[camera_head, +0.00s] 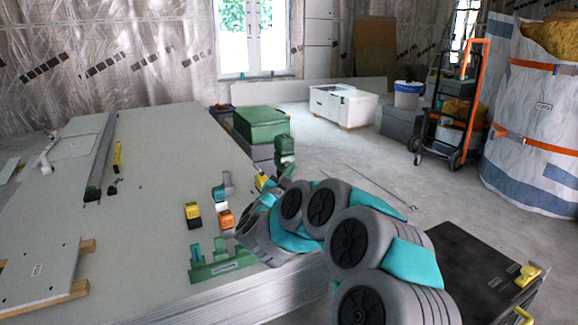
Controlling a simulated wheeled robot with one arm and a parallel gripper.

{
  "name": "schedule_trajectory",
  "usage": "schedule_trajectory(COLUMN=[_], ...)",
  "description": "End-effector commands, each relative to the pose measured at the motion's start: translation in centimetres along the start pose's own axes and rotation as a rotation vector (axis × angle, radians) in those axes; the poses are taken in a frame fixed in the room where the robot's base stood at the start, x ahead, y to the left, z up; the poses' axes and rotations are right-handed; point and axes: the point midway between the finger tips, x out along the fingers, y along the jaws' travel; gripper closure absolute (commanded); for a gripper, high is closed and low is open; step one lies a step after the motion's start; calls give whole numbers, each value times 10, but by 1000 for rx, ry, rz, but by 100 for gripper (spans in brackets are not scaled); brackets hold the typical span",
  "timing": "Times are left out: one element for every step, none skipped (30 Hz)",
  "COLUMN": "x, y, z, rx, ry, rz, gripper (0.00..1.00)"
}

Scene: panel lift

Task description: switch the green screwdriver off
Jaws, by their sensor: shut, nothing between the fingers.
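A green upright tool (285,150), which looks like the green screwdriver, stands at the right edge of the panel stack (140,190), beside the green case. Its switch is too small to make out, and its lower part is partly hidden by my arm. My gripper (248,228) is at the end of my grey and teal arm, low over the stack's right edge, nearer to me than the green tool and apart from it. It is shut and empty; its fingertips are mostly hidden by my own links.
A grey-teal tool (222,188), a yellow-black block (193,215), an orange-white block (227,219) and a green holder (215,265) stand close left of my arm. A green case (260,124) sits behind. The stack's middle is clear. A hand truck (455,110) stands at right.

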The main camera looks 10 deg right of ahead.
Motion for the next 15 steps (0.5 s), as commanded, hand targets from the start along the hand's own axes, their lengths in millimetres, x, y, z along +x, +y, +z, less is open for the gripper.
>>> schedule_trajectory(x=[-1, -2, -3, -4, -5, -5, -6, -6, -6, -6, -6, -6, -6, -6, -6], y=[1, 2, 3, 4, 4, 5, 5, 5, 5, 5, 5, 5, 5, 5, 5], z=[-1, -1, -2, -3, -4, -4, -4, -4, -4, -4, -4, -4, -4, -4, -4], rx=[0, 0, 0, 0, 0, 0, 0, 0, 0, 0, 0, 0, 0, 0, 0], ry=[0, 0, 0, 0, 1, 1, 1, 1, 1, 1, 1, 1, 1, 1, 1], rz=[0, 0, 0, 1, 1, 1, 1, 1, 0, 0, 0, 0, 0, 0, 0], gripper=[100, 100, 100, 100, 100, 100, 100, 100, 100, 100, 100, 100, 100, 100, 100])
